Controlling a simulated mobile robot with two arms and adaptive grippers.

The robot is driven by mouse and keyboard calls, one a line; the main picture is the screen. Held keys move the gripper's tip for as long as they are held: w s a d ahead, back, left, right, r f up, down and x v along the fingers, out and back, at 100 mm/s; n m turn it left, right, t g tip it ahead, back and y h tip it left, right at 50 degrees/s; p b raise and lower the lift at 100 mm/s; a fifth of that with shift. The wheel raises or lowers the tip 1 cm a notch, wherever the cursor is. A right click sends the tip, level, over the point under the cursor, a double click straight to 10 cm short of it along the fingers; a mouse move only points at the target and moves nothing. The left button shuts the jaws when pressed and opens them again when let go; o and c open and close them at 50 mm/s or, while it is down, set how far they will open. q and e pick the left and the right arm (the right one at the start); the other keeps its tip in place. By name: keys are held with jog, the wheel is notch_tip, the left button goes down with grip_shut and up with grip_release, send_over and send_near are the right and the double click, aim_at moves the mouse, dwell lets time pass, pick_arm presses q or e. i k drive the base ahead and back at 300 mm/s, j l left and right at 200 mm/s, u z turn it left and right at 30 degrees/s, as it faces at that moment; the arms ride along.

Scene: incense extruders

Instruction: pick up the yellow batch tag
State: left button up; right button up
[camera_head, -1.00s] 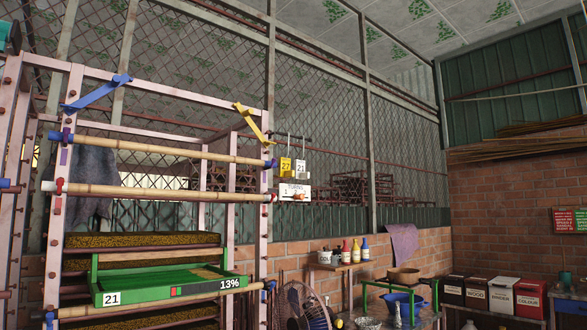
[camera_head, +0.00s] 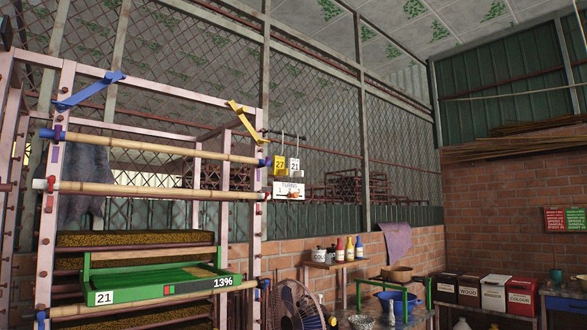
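The yellow batch tag (camera_head: 279,165) bears the number 27. It hangs from a thin hook at the right post of the pink rack, left of a white tag (camera_head: 294,165) numbered 21. Both hang just above a white "TURNS" sign (camera_head: 289,188). Neither of my grippers shows in the head view.
The pink rack (camera_head: 253,220) fills the left side, with bamboo poles (camera_head: 150,190) across it and a green tray (camera_head: 160,276) marked 21 and 13%.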

aim_at(279, 170)
jog(key=i+l+u, duration=0.15)
jog(key=u, duration=0.3)
jog(key=i+l+u, duration=0.15)
jog(key=u, duration=0.35)
jog(key=i+l+u, duration=0.1)
jog(key=l+u, duration=0.35)
jog(key=j, duration=0.1)
